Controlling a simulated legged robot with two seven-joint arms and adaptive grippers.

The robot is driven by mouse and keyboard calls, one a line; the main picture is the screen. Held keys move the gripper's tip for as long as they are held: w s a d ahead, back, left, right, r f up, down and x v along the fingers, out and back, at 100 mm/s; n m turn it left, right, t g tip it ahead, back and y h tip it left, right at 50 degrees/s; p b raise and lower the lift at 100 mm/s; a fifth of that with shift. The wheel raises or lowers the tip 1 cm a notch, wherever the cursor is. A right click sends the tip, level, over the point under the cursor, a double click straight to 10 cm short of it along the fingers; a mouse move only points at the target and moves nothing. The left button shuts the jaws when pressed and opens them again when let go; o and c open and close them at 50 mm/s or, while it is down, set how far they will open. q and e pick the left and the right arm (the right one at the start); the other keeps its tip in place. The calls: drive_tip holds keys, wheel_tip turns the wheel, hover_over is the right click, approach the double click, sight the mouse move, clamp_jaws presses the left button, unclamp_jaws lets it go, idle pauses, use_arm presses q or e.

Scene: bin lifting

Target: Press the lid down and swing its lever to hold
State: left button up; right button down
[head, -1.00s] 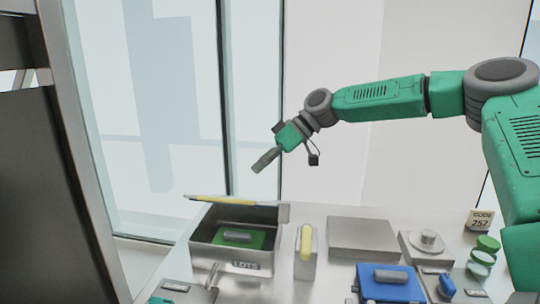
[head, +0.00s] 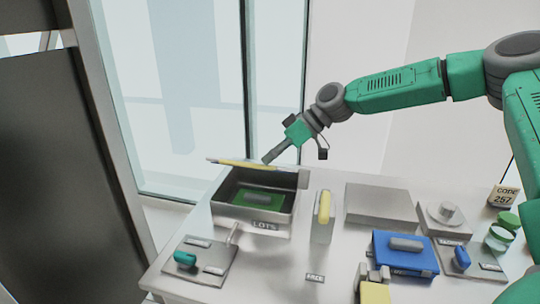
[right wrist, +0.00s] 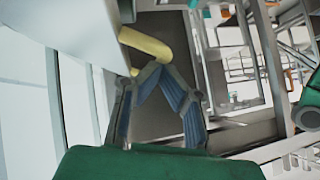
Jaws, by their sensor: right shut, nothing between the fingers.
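The metal bin marked LOTS (head: 264,224) stands on the table at the left centre, its top open. Its raised lid (head: 225,161), seen edge-on with a yellow strip, stands above the bin's far side. A green piece with a grey bar (head: 258,197) lies inside the bin. My right gripper (head: 267,160) is shut and empty, its tips at the lid in the head view; contact is unclear. In the right wrist view the fingers (right wrist: 158,72) come together just short of a yellow bar (right wrist: 145,42). The lid's lever cannot be told for certain. My left gripper is not in view.
A block with a yellow handle (head: 323,208), a flat grey box (head: 380,207) and a blue case (head: 405,255) stand to the right. A glass wall (head: 215,90) rises behind.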

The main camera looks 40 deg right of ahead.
drive_tip(key=s+a+f+n+t+h+b, duration=0.1)
drive_tip(key=s+a+f+b, duration=0.2)
drive_tip(key=f, duration=0.6)
drive_tip(key=shift+a+f+h+b, duration=0.2)
drive_tip(key=shift+f+h+b, duration=0.2)
drive_tip(key=shift+b, duration=0.1)
drive_tip(key=shift+r, duration=0.1)
